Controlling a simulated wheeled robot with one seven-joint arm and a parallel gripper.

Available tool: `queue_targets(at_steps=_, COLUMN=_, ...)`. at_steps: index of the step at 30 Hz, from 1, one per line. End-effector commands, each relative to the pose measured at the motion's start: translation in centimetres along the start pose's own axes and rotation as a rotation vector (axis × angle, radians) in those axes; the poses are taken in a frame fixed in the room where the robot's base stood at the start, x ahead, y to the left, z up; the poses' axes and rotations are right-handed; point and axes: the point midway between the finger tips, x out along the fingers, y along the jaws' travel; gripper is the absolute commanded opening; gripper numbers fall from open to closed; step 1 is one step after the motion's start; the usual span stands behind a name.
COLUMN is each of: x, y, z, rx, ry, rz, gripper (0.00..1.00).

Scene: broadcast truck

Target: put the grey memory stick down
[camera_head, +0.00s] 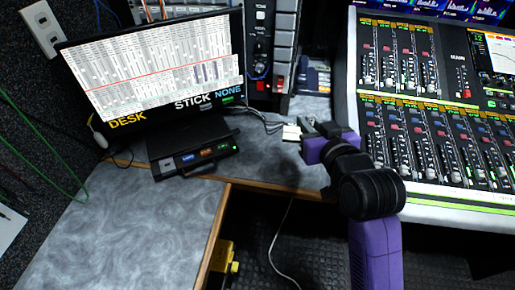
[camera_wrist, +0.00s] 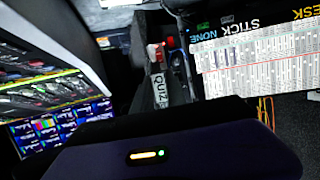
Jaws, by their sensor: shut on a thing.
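My gripper (camera_head: 304,128) is at the end of my purple arm, over the back part of the grey desk (camera_head: 110,225), left of the mixing console. It is shut on a small pale block at its tips (camera_head: 291,132), which I take to be the grey memory stick. The jaws hide part of it, and I cannot tell whether it touches the desk. In the wrist view my purple gripper housing fills the bottom, and neither the fingertips nor the stick can be made out.
A monitor (camera_head: 150,65) reading "DESK" and "STICK NONE" stands at left, with a black box with lit buttons (camera_head: 197,159) before it. A rack (camera_head: 272,45) stands behind; the mixing console (camera_head: 435,110) is at right. The desk's left front is clear. Cables lie by the rack.

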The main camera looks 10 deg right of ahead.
Motion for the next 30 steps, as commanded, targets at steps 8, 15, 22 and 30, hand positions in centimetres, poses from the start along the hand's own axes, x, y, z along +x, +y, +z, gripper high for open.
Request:
queue_targets(at_steps=8, x=1.1, y=0.0, z=3.8, rx=0.001, ry=-0.007, rz=-0.001, gripper=0.0)
queue_targets(at_steps=15, x=2.8, y=0.0, z=9.4, rx=0.0, ry=-0.006, rz=0.0, gripper=0.0)
queue_targets(at_steps=22, x=4.2, y=0.0, z=13.8, rx=0.0, ry=-0.003, rz=0.0, gripper=0.0)
queue_targets(at_steps=30, x=4.9, y=0.0, z=15.9, rx=0.0, ry=-0.001, rz=0.0, gripper=0.0)
